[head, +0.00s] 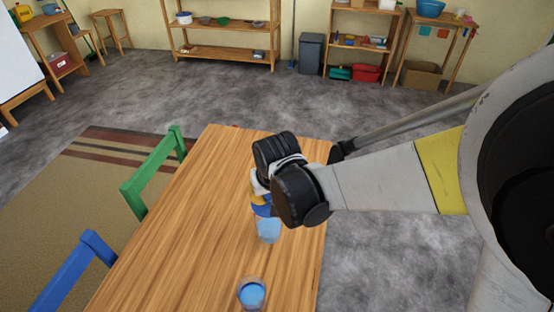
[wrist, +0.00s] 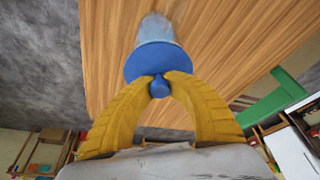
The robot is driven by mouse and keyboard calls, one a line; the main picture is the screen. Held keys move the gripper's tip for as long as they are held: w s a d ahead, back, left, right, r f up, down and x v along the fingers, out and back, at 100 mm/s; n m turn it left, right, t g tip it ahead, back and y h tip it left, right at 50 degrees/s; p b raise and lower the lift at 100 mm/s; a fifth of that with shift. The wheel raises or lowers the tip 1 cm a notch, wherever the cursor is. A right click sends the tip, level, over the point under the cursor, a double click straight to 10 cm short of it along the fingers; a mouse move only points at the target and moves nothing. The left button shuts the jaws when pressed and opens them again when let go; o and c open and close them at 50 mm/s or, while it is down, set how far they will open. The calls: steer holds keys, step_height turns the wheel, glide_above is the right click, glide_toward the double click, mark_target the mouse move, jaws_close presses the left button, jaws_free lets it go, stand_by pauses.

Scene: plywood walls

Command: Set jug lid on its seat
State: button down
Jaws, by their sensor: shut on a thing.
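My gripper (wrist: 160,82) has yellow fingers shut on the small round knob of the blue jug lid (wrist: 148,62). In the head view my gripper (head: 258,190) is over the wooden table, partly hidden by my arm, with the blue lid (head: 263,210) under it. The pale, see-through blue jug (head: 268,230) stands on the table directly below the lid. In the wrist view the jug (wrist: 156,28) shows just beyond the lid, which covers its rim. I cannot tell whether lid and rim touch.
A clear cup with blue inside (head: 252,294) stands nearer on the table (head: 190,230). A green chair (head: 152,175) and a blue chair (head: 75,270) are at the table's left side. Shelves (head: 225,50) stand far back. The table's left part is clear.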

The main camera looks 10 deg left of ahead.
steer(key=shift+f, duration=0.35)
steer(key=shift+f+b, duration=0.25)
steer(key=shift+b, duration=0.3)
stand_by(0.4)
steer(key=c, duration=1.4)
jaws_free()
steer(key=shift+r, duration=0.2)
steer(key=v, duration=1.2)
steer(key=shift+d+f, duration=0.1)
steer(key=shift+s+f, duration=0.1)
